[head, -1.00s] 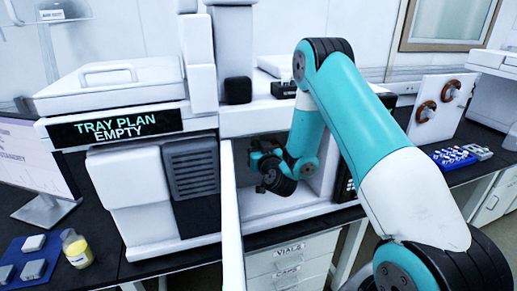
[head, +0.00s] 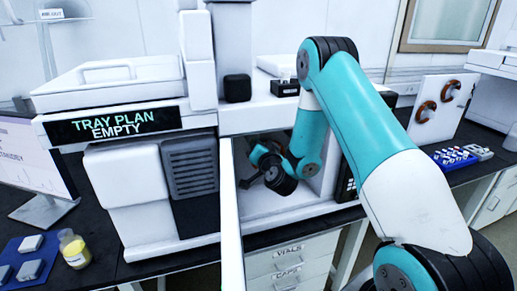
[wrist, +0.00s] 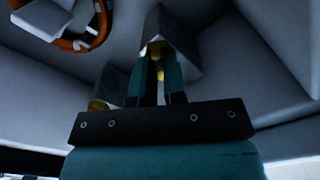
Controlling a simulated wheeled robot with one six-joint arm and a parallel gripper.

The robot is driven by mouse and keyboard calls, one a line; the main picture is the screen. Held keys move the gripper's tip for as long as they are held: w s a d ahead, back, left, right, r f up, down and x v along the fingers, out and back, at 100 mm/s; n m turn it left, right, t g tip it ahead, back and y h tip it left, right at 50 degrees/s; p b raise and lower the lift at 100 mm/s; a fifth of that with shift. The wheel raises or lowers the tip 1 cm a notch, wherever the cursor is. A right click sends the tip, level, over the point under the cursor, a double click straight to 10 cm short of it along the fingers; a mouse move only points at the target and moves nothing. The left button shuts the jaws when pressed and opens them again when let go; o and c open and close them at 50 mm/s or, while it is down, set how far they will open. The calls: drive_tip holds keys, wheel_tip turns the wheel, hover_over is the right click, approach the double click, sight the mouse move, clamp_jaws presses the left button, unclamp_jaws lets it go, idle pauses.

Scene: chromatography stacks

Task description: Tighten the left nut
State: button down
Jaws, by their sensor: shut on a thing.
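In the wrist view, my gripper (wrist: 159,88) has its two teal fingers shut on a small brass nut (wrist: 155,48) at the foot of a grey metal block (wrist: 158,22). A thin yellowish piece shows between the fingers. A second brass fitting (wrist: 104,92) on a grey block lies to the left of the fingers, partly hidden by the gripper body. I cannot tell from this angle which nut is the left one. In the head view, my gripper (head: 255,170) is tilted inside the open white bay, and the nuts are too small or hidden there.
An orange-brown coil (wrist: 100,22) is close by at the upper left of the wrist view. The bay's white walls (head: 321,183) stand near my wrist. A display panel (head: 117,124) reads "TRAY PLAN EMPTY". More coils (head: 425,112) hang on a white board at right.

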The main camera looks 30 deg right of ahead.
drive_tip(key=shift+m, duration=0.4)
drive_tip(key=c, duration=1.2)
unclamp_jaws()
drive_tip(key=shift+s, duration=0.15)
